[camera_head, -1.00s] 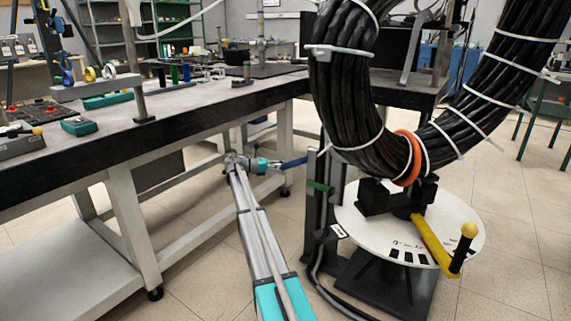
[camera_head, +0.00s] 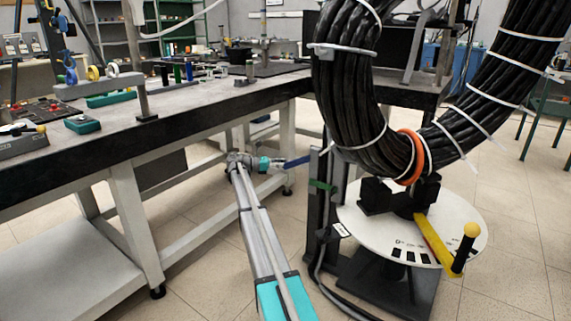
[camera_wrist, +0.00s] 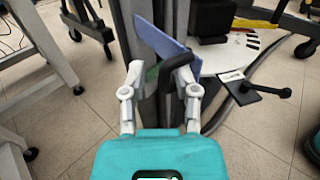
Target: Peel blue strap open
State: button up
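The blue strap (camera_head: 298,162) is a flat band sticking out to the left from the dark upright post (camera_head: 322,215) beside the coil stand. In the wrist view the blue strap (camera_wrist: 160,38) runs diagonally beyond my fingertips. My gripper (camera_head: 276,164) is at the strap's left end in the head view. In the wrist view the two fingers of my gripper (camera_wrist: 158,72) stand apart, with a gap between them. I cannot tell whether a finger touches the strap. A green strap (camera_head: 320,186) sits lower on the post.
A large black cable coil (camera_head: 350,95) with white ties and an orange band (camera_head: 415,158) hangs above a white round plate (camera_head: 365,225) with a yellow handle (camera_head: 438,243). A long workbench (camera_head: 95,150) stands at left. Tiled floor (camera_head: 215,285) is open beside my arm.

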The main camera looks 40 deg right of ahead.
jog(key=w+a, duration=0.3)
jog(key=w, duration=1.2)
jog(key=shift+a, duration=0.3)
dwell(1.4)
jog(key=shift+r, duration=0.15)
dwell(0.6)
jog(key=s+a+f+m+t+y+p, duration=0.25)
jog(key=s+a+m+y+p, duration=0.2)
jog(key=s+a, duration=1.1)
jog(key=s+a+f+m+t+y+p, duration=0.2)
jog(key=s+a+m+t+y+p, duration=0.3)
jog(key=s+a, duration=1.05)
jog(key=s+a+f+m+t+y+p, duration=0.25)
jog(key=s+a+y, duration=0.35)
jog(key=s+a, duration=0.95)
notch_tip(320, 180, up, 38)
jog(key=d+p, duration=0.2)
jog(key=p, duration=3.6)
jog(key=shift+s+r+g, duration=0.25)
jog(key=shift+s+g, duration=0.1)
jog(key=shift+g, duration=0.05)
